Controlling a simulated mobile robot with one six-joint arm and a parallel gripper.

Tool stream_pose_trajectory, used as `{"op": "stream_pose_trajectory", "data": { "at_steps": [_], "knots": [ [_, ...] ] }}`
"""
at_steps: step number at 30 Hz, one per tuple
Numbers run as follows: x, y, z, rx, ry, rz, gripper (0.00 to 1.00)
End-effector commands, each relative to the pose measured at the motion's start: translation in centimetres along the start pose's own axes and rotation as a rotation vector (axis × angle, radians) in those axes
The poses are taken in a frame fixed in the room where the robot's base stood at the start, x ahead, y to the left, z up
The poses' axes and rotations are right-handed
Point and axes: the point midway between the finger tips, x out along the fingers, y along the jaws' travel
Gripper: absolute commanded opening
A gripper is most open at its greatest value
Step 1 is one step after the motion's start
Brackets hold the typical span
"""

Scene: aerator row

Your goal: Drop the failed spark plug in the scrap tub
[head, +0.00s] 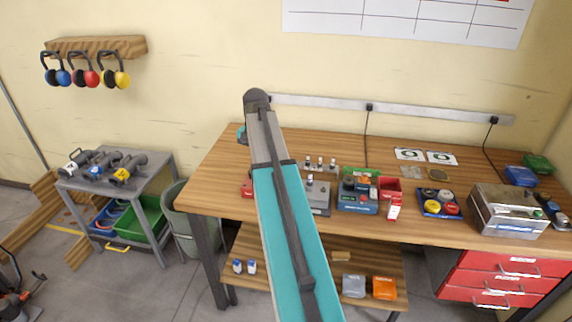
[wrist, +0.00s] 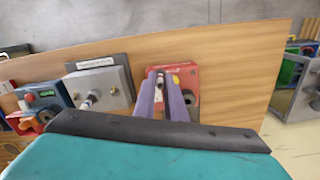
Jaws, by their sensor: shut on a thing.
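In the wrist view my gripper (wrist: 168,102) has its two purple fingers close together on a small spark plug (wrist: 160,80), partly hidden between them. They are in front of a red machine (wrist: 190,75); I cannot tell whether the plug touches it. In the head view my arm hides the gripper, and only an edge of the red machine (head: 247,186) shows. Another plug (head: 310,180) stands on a grey block (head: 319,200). A red open tub (head: 389,187) and a green tub (head: 362,173) are to its right; I cannot read which is for scrap.
Several plugs (head: 320,163) stand behind the grey block. A blue tester (head: 356,199) and a red-and-white box (head: 394,208) are close to the tubs. A tray of coloured caps (head: 427,205) and a metal case (head: 505,205) are farther right. The bench (head: 215,185) is clear at its left end.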

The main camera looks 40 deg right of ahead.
Motion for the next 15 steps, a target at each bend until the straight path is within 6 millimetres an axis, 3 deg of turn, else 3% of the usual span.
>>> {"op": "stream_pose_trajectory", "data": {
  "at_steps": [6, 15],
  "knots": [
    [1.8, -4.8, 5.6, -0.18, 0.0, 0.0, 0.0],
    [3.9, -10.0, 13.4, -0.42, 0.0, 0.0, 0.0]
  ]
}}
